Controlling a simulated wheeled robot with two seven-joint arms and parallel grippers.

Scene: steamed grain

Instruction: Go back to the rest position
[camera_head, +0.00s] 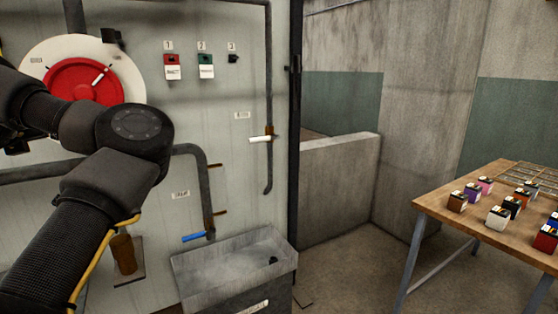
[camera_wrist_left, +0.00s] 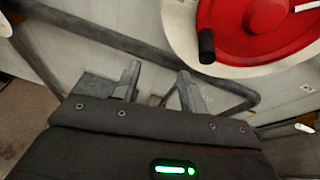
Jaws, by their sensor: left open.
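My left arm comes in from the left in the head view, bent at the elbow, in front of the grey wall panel. Its gripper is out of sight there. In the left wrist view my left gripper (camera_wrist_left: 158,80) is open, with two grey fingers apart and nothing between them. Beyond the fingers are the panel and a grey pipe (camera_wrist_left: 130,42). The red dial (camera_wrist_left: 258,28) with its white surround is above and to the right of the fingers, apart from them. The red dial (camera_head: 85,84) is partly behind my arm in the head view. My right gripper is not seen.
A grey trough (camera_head: 232,258) stands below a pipe with a blue handle (camera_head: 194,237). A white-handled valve (camera_head: 260,139) and red and green switch boxes (camera_head: 205,66) are on the panel. A wooden table (camera_head: 435,207) with several small coloured boxes stands at right. Floor between is clear.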

